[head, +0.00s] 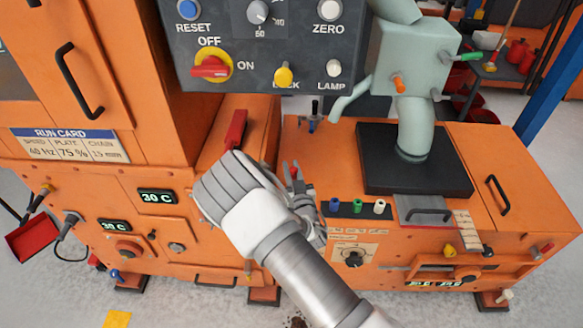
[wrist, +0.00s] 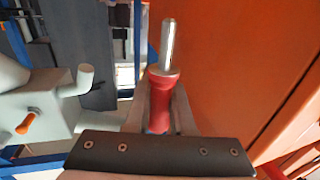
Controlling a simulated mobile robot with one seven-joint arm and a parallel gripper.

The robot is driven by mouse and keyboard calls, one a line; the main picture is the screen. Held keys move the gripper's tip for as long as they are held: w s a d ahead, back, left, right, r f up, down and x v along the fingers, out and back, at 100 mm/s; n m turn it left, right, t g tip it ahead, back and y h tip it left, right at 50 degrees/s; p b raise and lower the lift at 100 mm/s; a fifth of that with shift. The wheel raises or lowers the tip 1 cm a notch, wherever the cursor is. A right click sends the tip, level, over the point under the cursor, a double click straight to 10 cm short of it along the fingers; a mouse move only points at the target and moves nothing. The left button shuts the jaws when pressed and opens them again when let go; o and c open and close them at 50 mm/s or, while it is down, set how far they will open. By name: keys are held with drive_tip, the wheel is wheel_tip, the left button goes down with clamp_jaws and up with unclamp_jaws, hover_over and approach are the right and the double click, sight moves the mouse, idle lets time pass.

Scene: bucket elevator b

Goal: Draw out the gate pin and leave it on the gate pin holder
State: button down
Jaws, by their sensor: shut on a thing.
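The gate pin (wrist: 165,88) has a red grip, a metal collar and a bare silver shaft. It stands between my fingers in the wrist view, its shaft pointing up and away and its tip free. My gripper (wrist: 160,108) is shut on the red grip. In the head view my gripper (head: 299,190) is in front of the orange machine, with a bit of red showing at its fingertips; my wrist and forearm hide part of it. I cannot tell for sure which part is the gate pin holder.
A dark control panel (head: 355,45) overhangs behind my gripper. A red lever (head: 235,129) stands on the orange cabinet to the left. Blue, green and white knobs (head: 357,206) are at the right, below a black plate (head: 375,170) with a pale green pipe (head: 415,125).

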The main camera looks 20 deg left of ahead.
drive_tip(key=shift+f+b, duration=0.7)
drive_tip(key=shift+f, duration=0.5)
drive_tip(key=shift+f+b, duration=2.3)
drive_tip(key=shift+b, duration=0.3)
idle(0.8)
drive_tip(key=c, duration=0.7)
unclamp_jaws()
drive_tip(key=shift+s, duration=0.1)
drive_tip(key=p+v, duration=0.3)
drive_tip(key=v, duration=1.4)
drive_tip(key=shift+d+f+p, duration=0.1)
drive_tip(key=shift+d+p, duration=0.05)
drive_tip(key=shift+p, duration=0.15)
